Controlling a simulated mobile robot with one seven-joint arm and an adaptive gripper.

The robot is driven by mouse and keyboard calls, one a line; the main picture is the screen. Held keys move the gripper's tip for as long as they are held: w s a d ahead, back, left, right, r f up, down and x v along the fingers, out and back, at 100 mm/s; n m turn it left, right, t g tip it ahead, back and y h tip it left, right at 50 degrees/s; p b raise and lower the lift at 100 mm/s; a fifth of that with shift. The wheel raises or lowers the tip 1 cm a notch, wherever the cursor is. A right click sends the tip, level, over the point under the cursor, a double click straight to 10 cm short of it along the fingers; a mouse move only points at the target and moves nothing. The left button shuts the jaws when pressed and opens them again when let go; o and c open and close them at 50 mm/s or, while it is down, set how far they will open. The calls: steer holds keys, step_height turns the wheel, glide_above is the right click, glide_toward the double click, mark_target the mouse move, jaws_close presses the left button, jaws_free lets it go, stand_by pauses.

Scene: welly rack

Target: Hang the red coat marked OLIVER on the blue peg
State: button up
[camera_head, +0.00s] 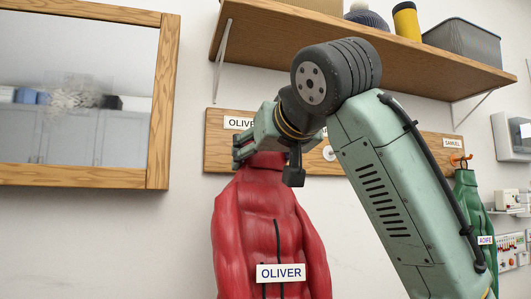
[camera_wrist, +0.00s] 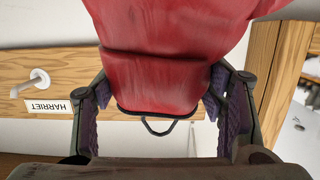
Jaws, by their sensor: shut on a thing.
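The red coat (camera_head: 250,220) marked OLIVER hangs upright from my gripper (camera_head: 262,148), in front of the wall below the peg board. My gripper is shut on the coat's top, with a finger on either side of it in the wrist view (camera_wrist: 158,88). There the red coat (camera_wrist: 165,75) fills the upper middle, and its dark hanging loop (camera_wrist: 160,130) sticks out beyond the collar, free of any peg that I can see. The peg board (camera_head: 215,150) carries an OLIVER name label (camera_head: 238,122). No blue peg shows in either view; my gripper and arm cover part of the board.
A white peg (camera_wrist: 38,80) stands by the HARRIET label (camera_wrist: 43,106). A shelf (camera_head: 270,35) juts out above; a wood-framed mirror (camera_head: 158,100) is left.

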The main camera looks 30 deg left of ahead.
mark_target(267, 153)
steer(key=p+x, duration=0.1)
steer(key=x, duration=0.7)
stand_by(0.9)
steer(key=shift+w+a+f, duration=0.1)
steer(key=shift+w+f, duration=0.05)
stand_by(0.4)
steer(key=o, duration=2)
steer(key=shift+o, duration=0.2)
steer(key=v, duration=1.2)
